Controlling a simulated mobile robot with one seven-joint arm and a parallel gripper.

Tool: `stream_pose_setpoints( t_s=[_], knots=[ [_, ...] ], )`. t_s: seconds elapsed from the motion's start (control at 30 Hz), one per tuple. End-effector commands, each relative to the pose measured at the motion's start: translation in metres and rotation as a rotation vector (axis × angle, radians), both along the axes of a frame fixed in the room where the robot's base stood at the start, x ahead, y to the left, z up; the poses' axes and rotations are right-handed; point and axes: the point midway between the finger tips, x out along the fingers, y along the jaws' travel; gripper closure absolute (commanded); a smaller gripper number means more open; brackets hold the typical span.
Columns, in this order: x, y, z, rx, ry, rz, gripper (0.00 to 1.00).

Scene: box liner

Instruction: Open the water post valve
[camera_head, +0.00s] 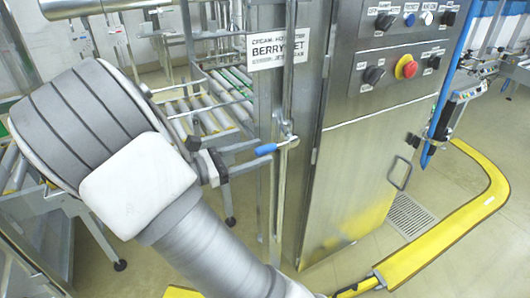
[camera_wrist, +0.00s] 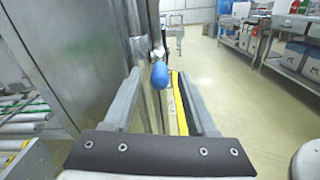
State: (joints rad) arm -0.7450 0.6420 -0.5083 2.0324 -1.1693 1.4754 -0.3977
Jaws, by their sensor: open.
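The water post valve has a lever with a blue grip (camera_head: 266,149), fixed to a vertical metal pipe (camera_head: 280,195) beside the steel cabinet. In the head view the lever sticks out to the left, toward my gripper (camera_head: 248,157). My gripper is open, with its fingers reaching toward the lever. In the wrist view the blue grip (camera_wrist: 160,76) shows between the two fingertips, with a gap on either side. I cannot tell how far the fingers reach along the grip. The valve body is hard to make out.
The steel cabinet (camera_head: 360,170) carries knobs and a red stop button (camera_head: 406,67). A white BERRY JET sign (camera_head: 278,48) hangs above the lever. A yellow curved guard (camera_head: 450,225) runs along the floor. Roller conveyors (camera_head: 205,110) stand behind. Open floor (camera_wrist: 222,75) lies beyond, at the wrist view's right.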

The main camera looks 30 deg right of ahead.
Motion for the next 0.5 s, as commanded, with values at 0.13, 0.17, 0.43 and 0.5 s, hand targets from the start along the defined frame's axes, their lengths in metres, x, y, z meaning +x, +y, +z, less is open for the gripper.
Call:
stream_pose_setpoints(
  t_s=[0.13, 0.17, 0.43, 0.5],
  knots=[
    [0.001, -0.019, -0.001, 0.000, -0.001, -0.001, 0.43],
    [0.001, -0.021, -0.001, 0.000, -0.001, -0.001, 0.43],
    [0.001, -0.028, 0.000, 0.000, 0.000, 0.000, 0.43],
    [0.001, -0.028, 0.000, 0.000, 0.000, 0.000, 0.43]
  ],
)
